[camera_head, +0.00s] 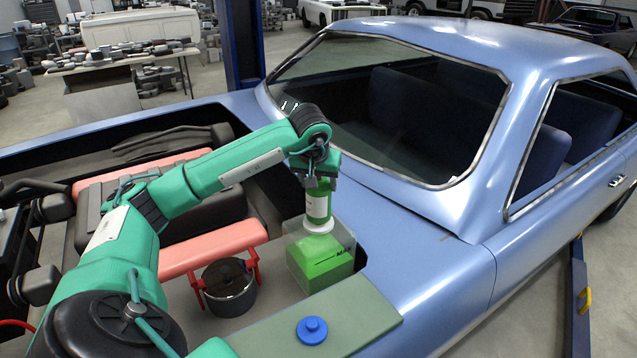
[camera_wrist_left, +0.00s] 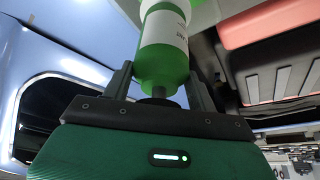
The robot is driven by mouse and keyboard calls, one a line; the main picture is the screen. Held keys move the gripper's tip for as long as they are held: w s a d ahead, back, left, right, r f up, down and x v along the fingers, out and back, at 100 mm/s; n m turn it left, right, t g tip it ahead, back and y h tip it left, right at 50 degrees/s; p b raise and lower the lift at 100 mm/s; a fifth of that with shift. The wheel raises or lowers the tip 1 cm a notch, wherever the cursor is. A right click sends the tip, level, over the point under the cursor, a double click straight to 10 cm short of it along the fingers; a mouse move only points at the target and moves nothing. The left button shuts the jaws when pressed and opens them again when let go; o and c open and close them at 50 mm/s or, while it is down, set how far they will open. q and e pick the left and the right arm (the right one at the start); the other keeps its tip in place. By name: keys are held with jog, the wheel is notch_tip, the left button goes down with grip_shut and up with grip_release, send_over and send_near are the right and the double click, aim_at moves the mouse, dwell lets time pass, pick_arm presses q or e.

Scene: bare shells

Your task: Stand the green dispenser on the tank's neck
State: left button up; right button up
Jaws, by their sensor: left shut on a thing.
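The green dispenser (camera_head: 318,206), a bottle with a white label, is upright in my left gripper (camera_head: 320,180) over the tank (camera_head: 322,264). The tank is a clear box with green contents in the engine bay. The dispenser's lower end meets the white neck (camera_head: 317,226) on the tank's top; I cannot tell whether it rests there or hangs just above. In the left wrist view the dispenser (camera_wrist_left: 164,50) sits between the fingers of my left gripper (camera_wrist_left: 163,78), which is shut on it. My right gripper is not in view.
A blue cap (camera_head: 312,330) lies on a green mat (camera_head: 365,315) on the car's fender. A dark round canister (camera_head: 229,290) stands left of the tank, near a salmon-coloured bar (camera_head: 212,248). The blue car's windshield (camera_head: 390,110) rises behind.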

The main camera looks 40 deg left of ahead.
pick_arm(q)
jog(key=shift+f, duration=0.5)
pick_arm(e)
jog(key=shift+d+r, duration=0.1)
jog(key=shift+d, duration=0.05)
pick_arm(q)
jog(key=shift+f, duration=0.15)
jog(key=o, duration=1.7)
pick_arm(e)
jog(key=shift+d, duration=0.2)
